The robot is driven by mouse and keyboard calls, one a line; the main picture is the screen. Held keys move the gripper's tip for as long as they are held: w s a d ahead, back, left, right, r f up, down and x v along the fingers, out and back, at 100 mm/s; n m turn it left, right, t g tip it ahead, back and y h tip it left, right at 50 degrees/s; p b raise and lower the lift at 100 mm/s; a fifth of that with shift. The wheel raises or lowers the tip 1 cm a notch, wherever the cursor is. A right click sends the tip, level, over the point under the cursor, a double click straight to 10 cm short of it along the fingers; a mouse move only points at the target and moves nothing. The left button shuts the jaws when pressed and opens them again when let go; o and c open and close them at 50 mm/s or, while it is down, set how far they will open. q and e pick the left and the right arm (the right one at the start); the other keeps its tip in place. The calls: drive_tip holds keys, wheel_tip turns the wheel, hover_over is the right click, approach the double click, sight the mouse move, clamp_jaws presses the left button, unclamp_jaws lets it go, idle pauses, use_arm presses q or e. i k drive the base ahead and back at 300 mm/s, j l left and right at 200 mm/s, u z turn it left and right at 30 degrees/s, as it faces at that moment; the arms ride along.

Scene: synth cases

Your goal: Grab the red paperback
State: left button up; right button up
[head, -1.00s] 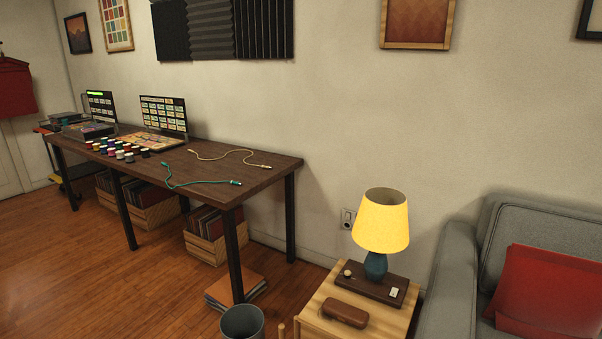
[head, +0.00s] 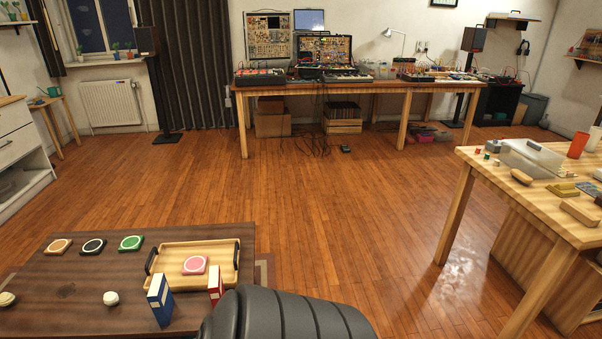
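A small upright red and white object (head: 215,285), which looks like a red book standing on end, is on the dark low table (head: 60,285) at the lower left of the head view. It stands at the front right corner of a wooden tray (head: 222,254). Its lower part is partly hidden by a dark grey rounded form in front. A blue and white upright book (head: 160,298) stands to its left. Neither of my grippers is in view.
The dark grey padded form (head: 290,318) fills the bottom middle. A wooden workbench (head: 470,159) stands at right, a long equipment table (head: 390,88) at the back. The floor between is clear.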

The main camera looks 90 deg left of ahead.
sight(216, 288)
drive_tip(key=u, duration=3.5)
